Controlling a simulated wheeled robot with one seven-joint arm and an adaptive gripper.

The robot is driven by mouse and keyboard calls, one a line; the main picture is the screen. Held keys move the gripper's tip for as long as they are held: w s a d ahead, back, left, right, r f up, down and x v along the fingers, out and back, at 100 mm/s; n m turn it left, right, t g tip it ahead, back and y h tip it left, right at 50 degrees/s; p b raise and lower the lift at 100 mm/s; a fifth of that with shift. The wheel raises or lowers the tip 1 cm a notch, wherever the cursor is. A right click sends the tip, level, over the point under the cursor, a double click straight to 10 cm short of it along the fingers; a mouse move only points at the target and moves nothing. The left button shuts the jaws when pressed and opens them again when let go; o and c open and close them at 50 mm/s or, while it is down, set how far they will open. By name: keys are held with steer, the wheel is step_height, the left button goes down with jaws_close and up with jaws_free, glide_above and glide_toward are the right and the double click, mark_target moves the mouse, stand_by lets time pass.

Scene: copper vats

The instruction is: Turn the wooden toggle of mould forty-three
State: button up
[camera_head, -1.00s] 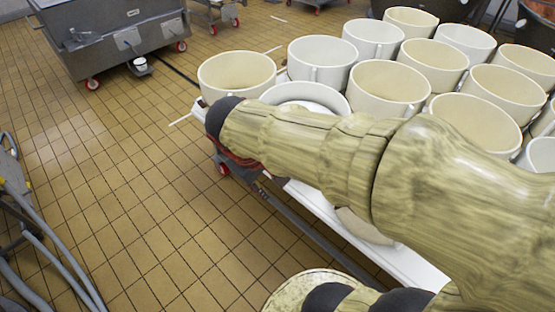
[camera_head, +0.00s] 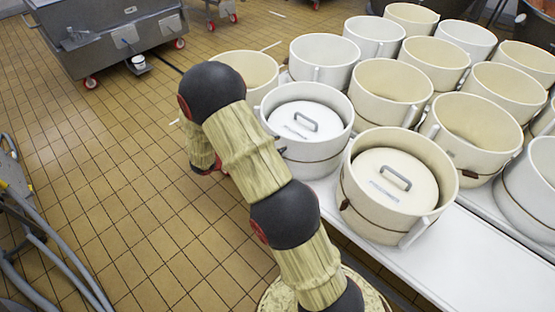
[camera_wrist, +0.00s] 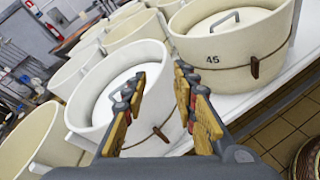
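My gripper (camera_wrist: 158,76) is open and empty in the wrist view, its fingers apart in front of a white lidded mould (camera_wrist: 94,95). This mould has a thin band and a small wooden toggle (camera_wrist: 160,134), seen low between the fingers. No number is readable on it; a finger covers part of its wall. To its right stands a cream lidded mould marked 45 (camera_wrist: 213,57), with its own toggle (camera_wrist: 254,68) hanging on the band. In the head view the white lidded mould (camera_head: 336,148) stands behind a cream lidded one (camera_head: 378,222). The gripper is mostly hidden there behind my arm.
Several open moulds (camera_head: 393,92) stand close together on the white table (camera_head: 480,255). One open mould (camera_head: 262,70) stands at the table's far left end. A grey wheeled vat (camera_head: 110,45) is at the back left. Tiled floor (camera_head: 110,180) lies clear left of the table.

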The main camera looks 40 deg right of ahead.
steer(key=w+d+f+n+t+h+p, duration=0.1)
steer(key=w+f+n+t, duration=0.3)
steer(key=f, duration=0.7)
steer(key=w+f+n+t+h+p, duration=0.15)
steer(key=f+n+t, duration=0.35)
steer(key=f, duration=0.7)
steer(key=shift+n+g, duration=0.6)
steer(key=shift+n, duration=0.1)
steer(key=b+x, duration=0.1)
steer(key=x, duration=0.3)
steer(key=b+x, duration=0.1)
steer(key=x, duration=0.3)
steer(key=shift+w+a+r, duration=0.1)
steer(key=shift+w+r, duration=0.05)
steer(key=shift+r, duration=0.1)
steer(key=shift+c, duration=1.3)
steer(key=c, duration=0.4)
jaws_close()
